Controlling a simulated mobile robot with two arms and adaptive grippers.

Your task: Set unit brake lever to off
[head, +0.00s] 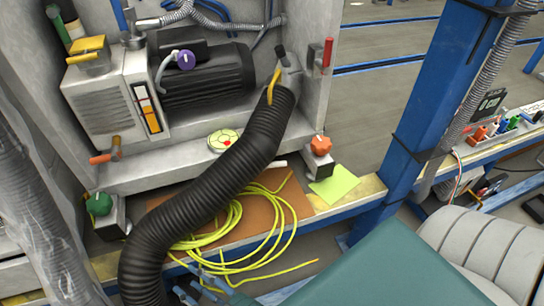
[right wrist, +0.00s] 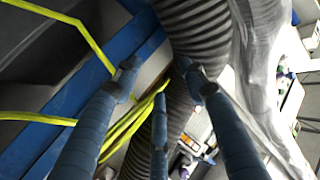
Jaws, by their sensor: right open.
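The unit (head: 105,100) stands at the upper left in the head view. A red lever (head: 328,52) stands upright on its right side panel. An orange-red handle (head: 105,155) sticks out at its lower left, and a yellow handle (head: 88,45) sits on top. No readable label shows which one is the brake lever. My right gripper (head: 205,284) is low in the head view, beside the black hose and well below these handles. In the right wrist view its blue fingers (right wrist: 158,88) are spread and empty, pointing towards the hose. My left gripper is not in view.
A thick black corrugated hose (head: 215,170) crosses in front of the unit. Yellow cable coils (head: 235,235) lie beneath it. Green (head: 99,204) and orange (head: 320,145) knobs flank the base. A blue post (head: 430,100) stands right; open floor (head: 375,100) lies behind.

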